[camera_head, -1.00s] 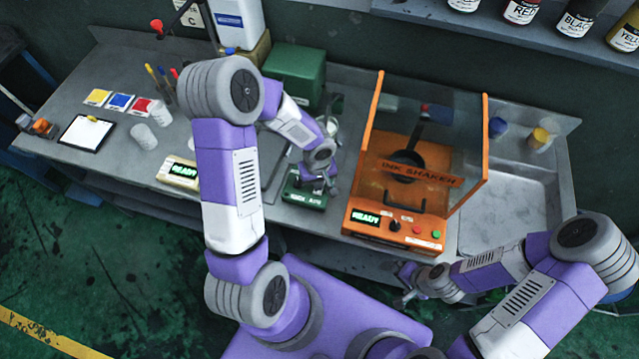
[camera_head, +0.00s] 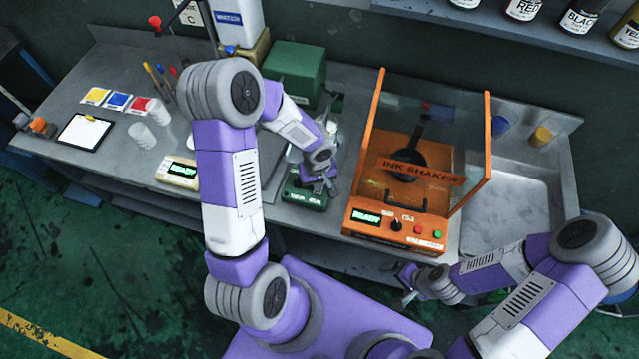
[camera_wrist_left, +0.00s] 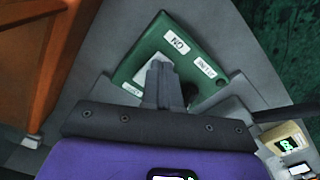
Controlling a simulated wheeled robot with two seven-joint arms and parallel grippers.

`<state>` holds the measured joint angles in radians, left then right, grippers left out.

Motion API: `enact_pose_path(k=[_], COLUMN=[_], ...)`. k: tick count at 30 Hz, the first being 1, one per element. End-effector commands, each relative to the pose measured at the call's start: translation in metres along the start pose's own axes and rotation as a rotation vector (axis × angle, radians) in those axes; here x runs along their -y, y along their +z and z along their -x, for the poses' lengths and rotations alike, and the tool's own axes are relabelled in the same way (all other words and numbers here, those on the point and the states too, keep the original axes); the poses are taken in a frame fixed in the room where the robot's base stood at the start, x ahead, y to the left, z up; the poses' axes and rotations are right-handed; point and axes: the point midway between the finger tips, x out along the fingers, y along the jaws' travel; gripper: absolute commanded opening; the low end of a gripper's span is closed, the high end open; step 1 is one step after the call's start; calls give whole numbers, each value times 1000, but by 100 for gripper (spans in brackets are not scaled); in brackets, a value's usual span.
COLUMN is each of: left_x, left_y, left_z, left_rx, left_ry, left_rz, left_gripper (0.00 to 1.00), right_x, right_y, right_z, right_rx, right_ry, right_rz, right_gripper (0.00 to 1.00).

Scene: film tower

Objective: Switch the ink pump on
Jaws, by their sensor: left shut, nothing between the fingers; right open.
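A small green control box (camera_head: 303,196) stands at the bench's front edge, left of the orange ink shaker. In the left wrist view this green box (camera_wrist_left: 153,38) has a white ON label, a second white label and a dark round part beside the fingers. My left gripper (camera_head: 331,189) is shut and empty, pointing down at the box's right side. In the left wrist view its fingers (camera_wrist_left: 158,85) cover part of the box's top; contact cannot be told. The switch itself is not clearly visible. My right gripper (camera_head: 406,297) is open, low in front of the bench.
The orange ink shaker (camera_head: 394,239) with clear panels stands close to the right of the green box. A cream READY box (camera_head: 178,174) is to the left. A larger green box (camera_head: 296,72) stands behind. A sink (camera_head: 505,200) is at the right.

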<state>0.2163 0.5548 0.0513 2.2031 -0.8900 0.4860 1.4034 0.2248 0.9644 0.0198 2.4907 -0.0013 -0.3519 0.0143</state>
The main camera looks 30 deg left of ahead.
Motion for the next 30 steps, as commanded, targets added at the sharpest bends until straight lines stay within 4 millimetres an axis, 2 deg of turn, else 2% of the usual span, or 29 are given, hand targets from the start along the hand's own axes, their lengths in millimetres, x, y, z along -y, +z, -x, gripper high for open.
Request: enact_pose_path(k=[17, 30], left_x=[0, 0], left_y=[0, 0], left_z=[-5, 29], left_rx=[-1, -1], left_ry=[0, 1], left_rz=[0, 0], left_gripper=[0, 0], right_x=[-2, 5], right_y=[0, 1], right_z=[-6, 14], right_rx=[0, 0], right_ry=[0, 0], right_rz=[0, 0], right_gripper=[100, 100])
